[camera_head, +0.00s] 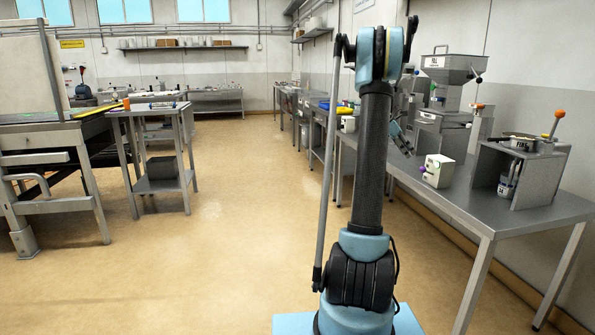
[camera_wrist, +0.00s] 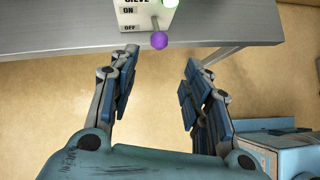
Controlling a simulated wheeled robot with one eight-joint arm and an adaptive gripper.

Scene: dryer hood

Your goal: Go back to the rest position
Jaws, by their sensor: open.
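My gripper (camera_wrist: 160,62) is open and empty in the wrist view, its two blue-padded fingers apart with bare floor between them. A cream switch box (camera_wrist: 138,14) marked SIEVE, ON and OFF is just beyond the fingertips, on the table edge. Its lever ends in a purple knob (camera_wrist: 159,41), which stands clear of both fingers. In the head view the same box (camera_head: 438,171) sits on the right-hand table. Part of my gripper (camera_head: 401,140) shows just right of my upright arm, which hides the rest of it.
The long metal table (camera_head: 470,207) runs along the right wall, with a hopper machine (camera_head: 445,100) and a grey stand (camera_head: 537,175) on it. A small side table (camera_head: 150,112) and a larger bench (camera_head: 40,130) stand at left. The floor (camera_head: 230,220) between is clear.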

